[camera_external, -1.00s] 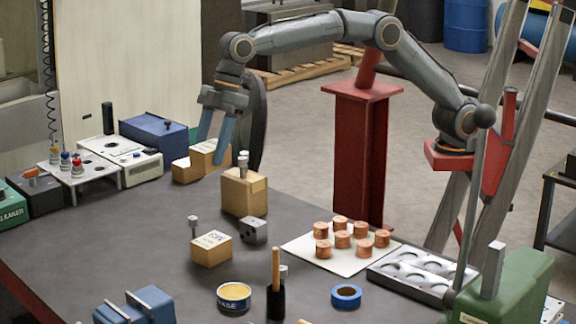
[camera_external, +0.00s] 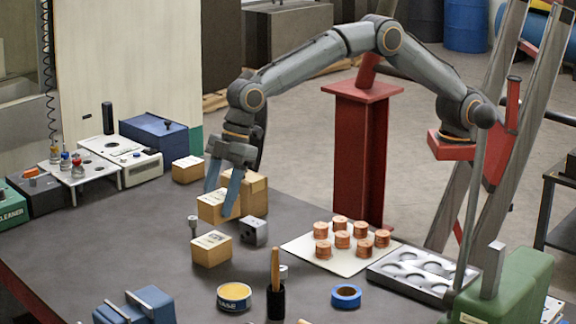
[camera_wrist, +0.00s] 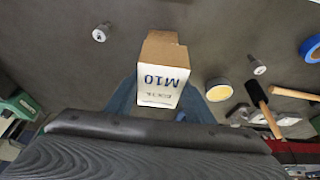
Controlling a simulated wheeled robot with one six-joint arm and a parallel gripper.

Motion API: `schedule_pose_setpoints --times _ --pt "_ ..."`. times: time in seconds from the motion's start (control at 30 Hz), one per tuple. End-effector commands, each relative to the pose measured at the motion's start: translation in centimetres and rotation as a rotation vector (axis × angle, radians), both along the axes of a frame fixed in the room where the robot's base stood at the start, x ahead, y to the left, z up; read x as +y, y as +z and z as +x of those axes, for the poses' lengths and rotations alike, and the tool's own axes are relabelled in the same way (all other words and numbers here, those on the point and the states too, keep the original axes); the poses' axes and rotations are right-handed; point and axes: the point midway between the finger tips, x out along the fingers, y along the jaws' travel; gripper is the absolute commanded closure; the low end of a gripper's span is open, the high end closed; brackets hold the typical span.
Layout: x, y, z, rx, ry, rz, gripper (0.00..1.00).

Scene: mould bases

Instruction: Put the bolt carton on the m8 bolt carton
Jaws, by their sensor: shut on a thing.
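My gripper (camera_external: 230,194) is shut on a tan carton (camera_external: 214,208), held upright with its label up. In the wrist view the held carton (camera_wrist: 160,85) shows "M10" on its white label between the blue fingers. Another tan carton with a white top label (camera_external: 211,250) stands on the table just below and in front of the held one in the picture; the gap between them is hard to judge. A taller tan carton (camera_external: 255,200) stands behind my gripper, partly hidden. A small carton (camera_external: 187,170) stands at the back. I cannot read an M8 mark.
A yellow tin (camera_external: 234,296), blue tape (camera_external: 346,296) and copper pieces on a white sheet (camera_external: 300,256) lie to the right.

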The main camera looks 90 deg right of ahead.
Motion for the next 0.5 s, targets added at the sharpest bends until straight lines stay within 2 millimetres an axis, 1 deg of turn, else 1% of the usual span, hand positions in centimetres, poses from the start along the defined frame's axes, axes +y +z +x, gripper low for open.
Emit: schedule_pose_setpoints --times 0.27,0.4,0.5 --pt "0.0 -1.9 0.0 0.0 0.001 0.0 0.94" --pt "0.0 -3.8 0.0 0.001 0.0 -0.001 0.94" --pt "0.0 -4.6 0.0 -0.001 0.0 0.0 0.94"
